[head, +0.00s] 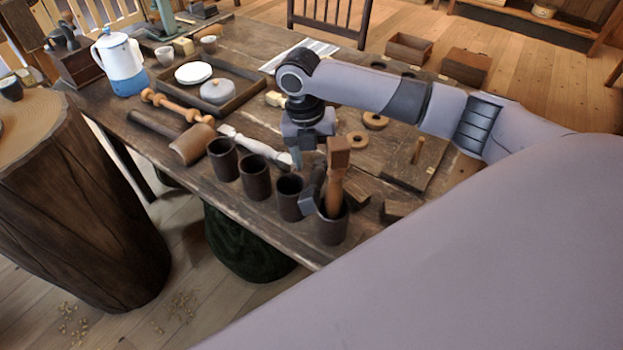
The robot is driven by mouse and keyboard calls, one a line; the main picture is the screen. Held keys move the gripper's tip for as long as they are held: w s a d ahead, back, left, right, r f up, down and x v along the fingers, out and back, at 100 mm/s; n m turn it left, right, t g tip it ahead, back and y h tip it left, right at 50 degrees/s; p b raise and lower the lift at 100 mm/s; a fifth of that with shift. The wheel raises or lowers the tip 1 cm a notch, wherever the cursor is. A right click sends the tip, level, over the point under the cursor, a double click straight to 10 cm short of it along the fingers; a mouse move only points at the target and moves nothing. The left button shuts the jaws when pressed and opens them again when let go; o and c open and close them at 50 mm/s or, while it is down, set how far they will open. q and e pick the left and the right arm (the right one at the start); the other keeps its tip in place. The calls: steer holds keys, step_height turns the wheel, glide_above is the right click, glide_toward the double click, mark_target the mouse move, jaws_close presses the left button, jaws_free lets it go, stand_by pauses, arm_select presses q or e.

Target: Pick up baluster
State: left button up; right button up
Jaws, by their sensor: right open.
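A pale, whitish turned piece that looks like the baluster (254,146) lies on the dark wooden table, slanting from upper left to lower right behind the row of dark cups. My right gripper (309,160) points down just beside its right end, with its jaws apart and nothing seen between them. I cannot tell whether a finger touches the piece. A light brown turned spindle (176,106) with round ends lies farther left. My left gripper is not in view.
Several dark cups (255,176) line the front edge; the rightmost holds a wooden-handled tool (336,178). A brown mallet (192,144) lies left. A tray (238,98) with dishes and a white-blue pot (121,65) stand behind. Wooden rings (375,120) and a pegged board (417,160) lie right.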

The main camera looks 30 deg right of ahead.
mark_target(318, 170)
steer(key=f, duration=0.6)
steer(key=shift+s+d+f, duration=0.1)
steer(key=shift+s+d, duration=0.2)
steer(key=shift+d, duration=0.1)
jaws_close()
steer(key=shift+r, duration=0.2)
